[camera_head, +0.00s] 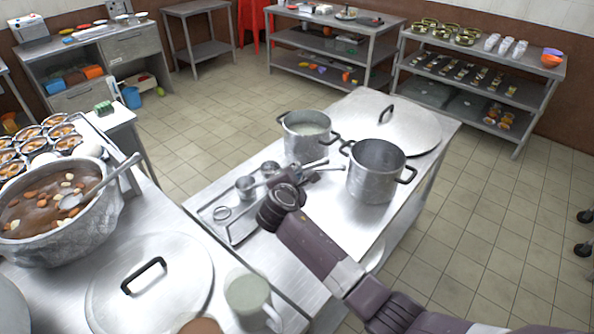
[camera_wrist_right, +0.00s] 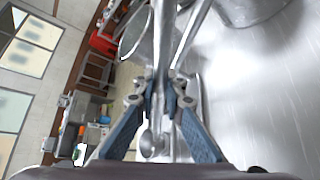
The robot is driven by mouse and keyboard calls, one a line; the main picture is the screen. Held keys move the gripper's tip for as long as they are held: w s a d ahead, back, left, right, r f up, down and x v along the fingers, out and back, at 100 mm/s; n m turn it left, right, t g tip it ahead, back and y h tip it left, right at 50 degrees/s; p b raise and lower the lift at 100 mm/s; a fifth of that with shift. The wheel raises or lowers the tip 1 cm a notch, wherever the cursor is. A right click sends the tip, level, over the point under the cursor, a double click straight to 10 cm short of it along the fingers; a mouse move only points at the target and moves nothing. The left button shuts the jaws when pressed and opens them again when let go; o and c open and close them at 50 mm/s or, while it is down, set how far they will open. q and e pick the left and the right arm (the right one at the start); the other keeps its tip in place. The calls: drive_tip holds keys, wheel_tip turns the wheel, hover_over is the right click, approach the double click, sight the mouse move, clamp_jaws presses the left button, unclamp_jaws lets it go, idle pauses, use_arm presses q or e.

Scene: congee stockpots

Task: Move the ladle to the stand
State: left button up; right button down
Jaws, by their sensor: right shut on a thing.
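My right gripper (camera_head: 305,174) reaches over the middle steel table, above the inner end of a metal stand (camera_head: 232,238) with raised rails. It is shut on the slim metal handle of a ladle (camera_wrist_right: 192,35), which shows between its fingers in the right wrist view (camera_wrist_right: 165,88). Small round ladle bowls (camera_head: 245,187) show at the stand, left of the gripper. My wrist hides part of the stand, and I cannot tell which bowl belongs to the held handle. Another ladle (camera_head: 100,188) leans in the large pot of brown soup (camera_head: 55,215) at left. My left gripper is out of view.
A pot of pale congee (camera_head: 305,135) and an empty-looking pot (camera_head: 375,172) stand close beyond and right of the gripper. A large lid (camera_head: 400,125) lies behind them. Another lid (camera_head: 150,285) and a pale mug (camera_head: 250,297) are on the near table.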

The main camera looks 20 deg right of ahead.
drive_tip(key=shift+f, duration=0.25)
idle(0.3)
drive_tip(key=c, duration=1.9)
unclamp_jaws()
drive_tip(key=shift+c, duration=0.2)
drive_tip(key=shift+s, duration=0.1)
drive_tip(key=v, duration=1.2)
drive_tip(key=shift+f, duration=0.1)
